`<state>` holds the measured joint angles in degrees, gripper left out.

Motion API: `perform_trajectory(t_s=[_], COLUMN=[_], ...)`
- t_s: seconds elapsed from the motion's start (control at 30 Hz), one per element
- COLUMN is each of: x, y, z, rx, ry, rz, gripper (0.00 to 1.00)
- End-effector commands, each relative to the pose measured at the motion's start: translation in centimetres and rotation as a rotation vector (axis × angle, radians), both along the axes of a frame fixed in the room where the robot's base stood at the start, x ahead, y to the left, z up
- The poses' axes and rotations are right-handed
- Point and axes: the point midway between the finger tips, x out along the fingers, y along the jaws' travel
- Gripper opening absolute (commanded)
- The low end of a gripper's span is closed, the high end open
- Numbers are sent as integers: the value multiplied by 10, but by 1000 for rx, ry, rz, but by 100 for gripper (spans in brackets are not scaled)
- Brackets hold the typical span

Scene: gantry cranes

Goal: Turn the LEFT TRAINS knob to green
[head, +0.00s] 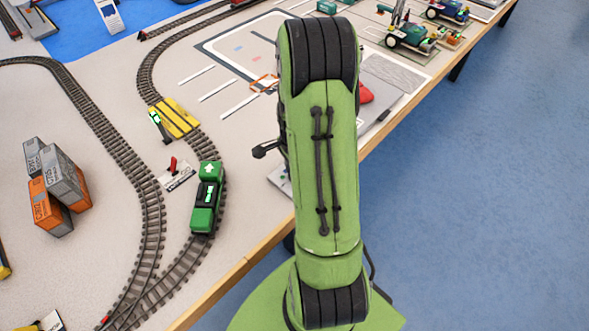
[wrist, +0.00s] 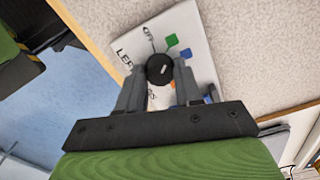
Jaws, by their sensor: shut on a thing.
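The LEFT TRAINS knob (wrist: 159,69) is round and black with a small white mark on its top, in the wrist view. I cannot tell which label the white mark points to. My gripper (wrist: 160,70) is shut on the knob, with one grey finger on each side. In the head view my green arm hides the gripper and the knob; only a pale panel edge (head: 281,180) shows beside it.
The panel lies near the wooden table edge (head: 232,277). A green locomotive (head: 206,198) stands on the track to the left. A small red lever (head: 173,165) on a white plate and orange and grey containers (head: 56,190) stand further left. Blue floor (head: 480,200) is at right.

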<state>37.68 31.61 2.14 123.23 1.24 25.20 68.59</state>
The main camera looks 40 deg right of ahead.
Motion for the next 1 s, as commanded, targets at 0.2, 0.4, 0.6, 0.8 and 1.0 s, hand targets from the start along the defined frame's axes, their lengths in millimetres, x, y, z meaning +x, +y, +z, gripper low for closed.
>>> perform_trajectory(t_s=[0.2, 0.4, 0.6, 0.8, 1.0], x=[1, 1, 1, 0, 1], y=[-1, -1, -1, 0, 0], z=[1, 1, 1, 0, 9], rx=[-3, -3, -2, -1, -2], ry=[-2, -3, -3, -2, -3], rz=[-17, -17, -16, -16, -16], gripper=[4, 4, 53, 60, 60])
